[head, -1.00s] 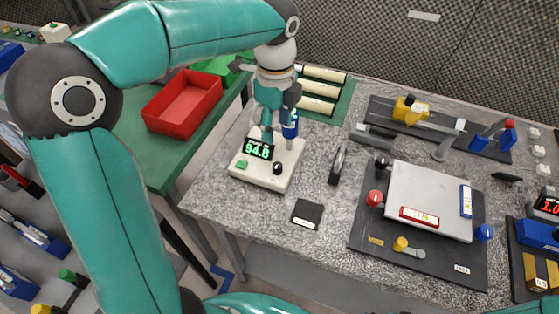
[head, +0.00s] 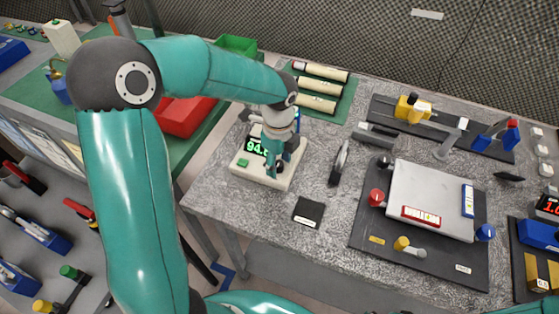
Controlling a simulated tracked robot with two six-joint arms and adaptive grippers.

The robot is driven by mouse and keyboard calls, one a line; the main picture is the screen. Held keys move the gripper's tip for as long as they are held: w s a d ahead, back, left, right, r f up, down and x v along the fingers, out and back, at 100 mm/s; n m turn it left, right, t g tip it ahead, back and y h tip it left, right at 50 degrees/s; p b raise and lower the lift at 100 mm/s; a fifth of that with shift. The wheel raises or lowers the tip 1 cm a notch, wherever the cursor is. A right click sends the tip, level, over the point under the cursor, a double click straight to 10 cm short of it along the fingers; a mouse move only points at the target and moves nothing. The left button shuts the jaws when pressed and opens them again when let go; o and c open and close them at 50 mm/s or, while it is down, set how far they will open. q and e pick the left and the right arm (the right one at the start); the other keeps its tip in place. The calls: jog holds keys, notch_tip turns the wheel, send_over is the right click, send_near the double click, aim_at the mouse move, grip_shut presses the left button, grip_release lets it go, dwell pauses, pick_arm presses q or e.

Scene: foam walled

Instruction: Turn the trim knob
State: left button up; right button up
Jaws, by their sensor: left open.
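The pale instrument box (head: 241,172) stands near the table's left end. Its lit green display (head: 254,147) is partly covered by my gripper, so only "94" and part of a last digit read clearly. A green button (head: 243,162) is at its front left. The black trim knob on its front right is mostly hidden behind my left gripper (head: 272,170). That gripper points down over the box with its fingers apart at the knob. I cannot tell whether they touch the knob. My right gripper is not in view.
A small black pad (head: 308,212) lies right of the box, and a dark upright handle (head: 339,163) stands beyond it. A grey plate with coloured knobs (head: 428,200) fills the middle of the table. Cream cylinders (head: 320,87) lie behind the box. A red bin (head: 180,118) is at left.

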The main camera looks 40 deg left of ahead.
pick_arm(q)
grip_shut()
jog(key=shift+d, duration=0.15)
